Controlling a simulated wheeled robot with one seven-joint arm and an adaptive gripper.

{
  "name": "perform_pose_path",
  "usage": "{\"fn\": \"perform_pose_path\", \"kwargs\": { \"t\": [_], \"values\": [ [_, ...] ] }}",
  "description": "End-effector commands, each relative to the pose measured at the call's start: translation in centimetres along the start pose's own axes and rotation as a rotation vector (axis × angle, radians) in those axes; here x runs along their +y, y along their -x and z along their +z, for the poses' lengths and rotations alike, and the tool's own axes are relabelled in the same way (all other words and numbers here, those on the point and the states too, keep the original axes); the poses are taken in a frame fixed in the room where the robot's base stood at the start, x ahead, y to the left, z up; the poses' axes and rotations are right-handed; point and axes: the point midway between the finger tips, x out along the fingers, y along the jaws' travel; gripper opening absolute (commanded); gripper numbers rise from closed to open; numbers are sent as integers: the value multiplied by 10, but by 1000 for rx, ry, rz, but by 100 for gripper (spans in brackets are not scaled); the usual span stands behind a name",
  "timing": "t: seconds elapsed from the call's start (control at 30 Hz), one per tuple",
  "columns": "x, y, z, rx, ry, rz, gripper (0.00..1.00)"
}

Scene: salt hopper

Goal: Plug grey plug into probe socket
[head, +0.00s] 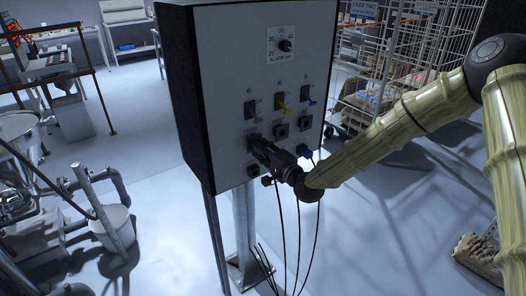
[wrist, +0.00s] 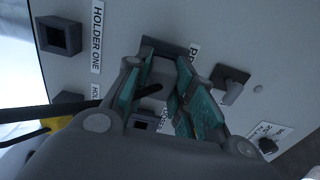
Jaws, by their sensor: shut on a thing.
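A grey plug (wrist: 160,76) sits between the teal-padded fingers of my gripper (wrist: 166,82). A dark cable stub shows at its near end. The plug is up against the white panel (wrist: 220,25), in line with the dark square frame (wrist: 163,47) beside a partly hidden label (wrist: 192,52) that begins "PR". I cannot tell whether the plug is seated in it. In the head view, my gripper (head: 262,147) is shut at the left side of the panel front (head: 230,60). It hides the plug and socket there.
An empty-looking square socket (wrist: 60,36) is by the "HOLDER ONE" label (wrist: 97,40). Black cables (head: 298,230) hang below. A wire cage (head: 375,70) stands behind my arm.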

Motion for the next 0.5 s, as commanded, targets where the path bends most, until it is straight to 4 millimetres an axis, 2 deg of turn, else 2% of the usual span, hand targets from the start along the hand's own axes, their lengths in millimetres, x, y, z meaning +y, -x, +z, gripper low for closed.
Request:
{"fn": "perform_pose_path", "kwargs": {
  "t": [0.5],
  "values": [
    [0, -8, 0, -1, 0, 0, 0]
  ]
}}
